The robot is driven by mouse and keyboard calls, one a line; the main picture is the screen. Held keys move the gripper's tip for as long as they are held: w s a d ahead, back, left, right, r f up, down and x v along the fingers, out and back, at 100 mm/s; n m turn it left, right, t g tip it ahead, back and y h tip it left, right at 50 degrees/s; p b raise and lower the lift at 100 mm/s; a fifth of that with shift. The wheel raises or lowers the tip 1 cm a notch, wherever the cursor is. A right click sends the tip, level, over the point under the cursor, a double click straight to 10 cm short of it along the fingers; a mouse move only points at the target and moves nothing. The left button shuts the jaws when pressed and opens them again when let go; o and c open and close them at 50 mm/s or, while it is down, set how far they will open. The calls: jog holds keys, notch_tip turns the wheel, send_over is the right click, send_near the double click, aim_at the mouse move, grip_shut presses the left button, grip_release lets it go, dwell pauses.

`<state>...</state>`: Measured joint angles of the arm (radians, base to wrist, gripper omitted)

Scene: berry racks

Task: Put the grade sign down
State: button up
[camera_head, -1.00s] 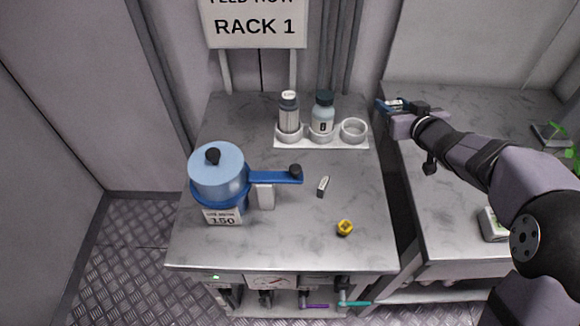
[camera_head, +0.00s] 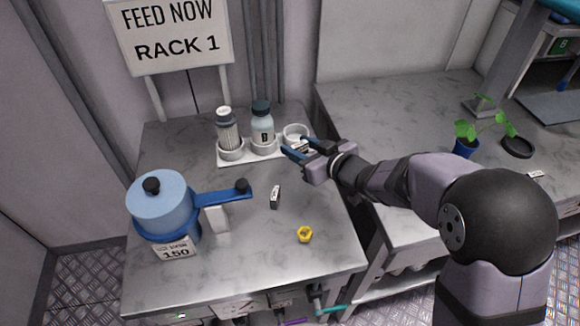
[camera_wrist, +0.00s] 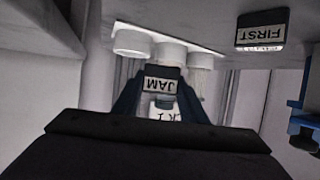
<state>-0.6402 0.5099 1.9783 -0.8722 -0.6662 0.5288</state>
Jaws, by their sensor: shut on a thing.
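My gripper (camera_head: 294,148) is shut on a small dark sign with a white face. In the wrist view, which is upside down, the sign (camera_wrist: 162,84) reads JAM and sits between the fingertips (camera_wrist: 160,92). The gripper is in the air over the back right of the left table (camera_head: 250,275), in front of the empty cup of the white holder. A second small sign (camera_head: 275,196) stands on this table; it reads FIRST in the wrist view (camera_wrist: 262,30).
A blue pot (camera_head: 160,207) with a side handle stands at left, and a yellow piece (camera_head: 305,234) lies at front. The right table (camera_head: 400,105) holds a plant (camera_head: 468,140).

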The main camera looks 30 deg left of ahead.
aim_at(299, 174)
jog(key=shift+f, duration=3.4)
jog(key=shift+f+b, duration=0.1)
jog(key=shift+b, duration=0.25)
jog(key=o, duration=1)
jog(key=shift+d, duration=0.1)
jog(key=shift+v, duration=3.7)
jog(key=shift+w, duration=0.1)
